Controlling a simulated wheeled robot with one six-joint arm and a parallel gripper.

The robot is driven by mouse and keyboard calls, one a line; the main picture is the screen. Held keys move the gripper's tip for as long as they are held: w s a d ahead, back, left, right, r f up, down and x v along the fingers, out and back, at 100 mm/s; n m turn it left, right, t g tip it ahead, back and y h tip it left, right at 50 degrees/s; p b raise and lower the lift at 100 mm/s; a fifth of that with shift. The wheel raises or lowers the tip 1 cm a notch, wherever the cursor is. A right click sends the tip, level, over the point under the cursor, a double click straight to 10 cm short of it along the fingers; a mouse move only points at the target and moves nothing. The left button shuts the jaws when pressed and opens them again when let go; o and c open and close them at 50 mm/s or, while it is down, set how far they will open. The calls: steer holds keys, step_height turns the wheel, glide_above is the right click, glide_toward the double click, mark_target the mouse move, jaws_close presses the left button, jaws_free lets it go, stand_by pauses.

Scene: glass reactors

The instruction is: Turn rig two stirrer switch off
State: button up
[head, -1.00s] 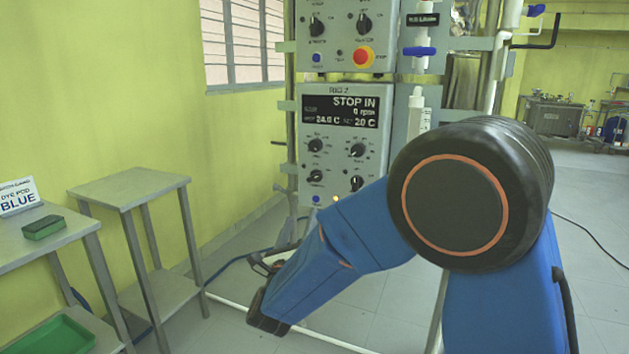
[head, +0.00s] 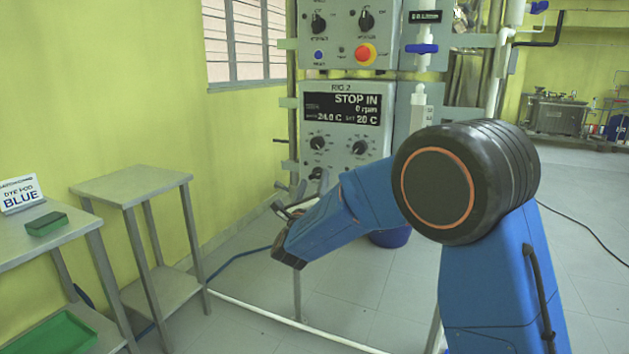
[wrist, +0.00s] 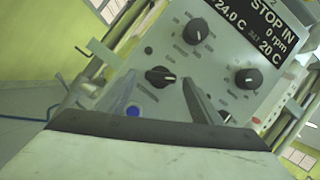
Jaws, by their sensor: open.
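The rig two control panel (head: 345,130) has a dark display (head: 342,109) reading "STOP IN", 0 rpm, 24.0 C and set 20 C. Its upper knobs (head: 317,143) (head: 360,147) show in the head view; my arm hides much of the lower row. In the wrist view a dark lower-left knob (wrist: 160,76) with a pale pointer line appears between my fingertips. Its label is too small to read, so I cannot tell if it is the stirrer switch. My gripper (head: 300,190) is open and empty, pointing at the lower panel; it also shows in the wrist view (wrist: 160,80).
A blue button (wrist: 133,111) lies beside the left finger. Another knob (wrist: 248,78) is right of the fingers. An upper panel with a red stop button (head: 365,54) is above rig two. A metal side table (head: 130,187) stands left. Floor between is clear.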

steer(key=shift+x, duration=0.85)
steer(key=c, duration=1.1)
steer(key=shift+o, duration=0.2)
steer(key=shift+n, duration=0.4)
steer(key=n+y, duration=0.1)
steer(key=n, duration=0.2)
steer(key=n+g+y, duration=0.1)
steer(key=n+y, duration=0.1)
steer(key=n, duration=0.1)
steer(key=shift+s+d+r+n, duration=0.1)
steer(key=shift+d+r+n, duration=0.1)
steer(key=shift+n, duration=0.2)
steer(key=n+g, duration=0.1)
steer(key=n, duration=0.2)
steer(key=n+g+y, duration=0.1)
steer(key=n, duration=0.2)
steer(key=shift+r+g, duration=0.15)
steer(key=shift+g, duration=0.15)
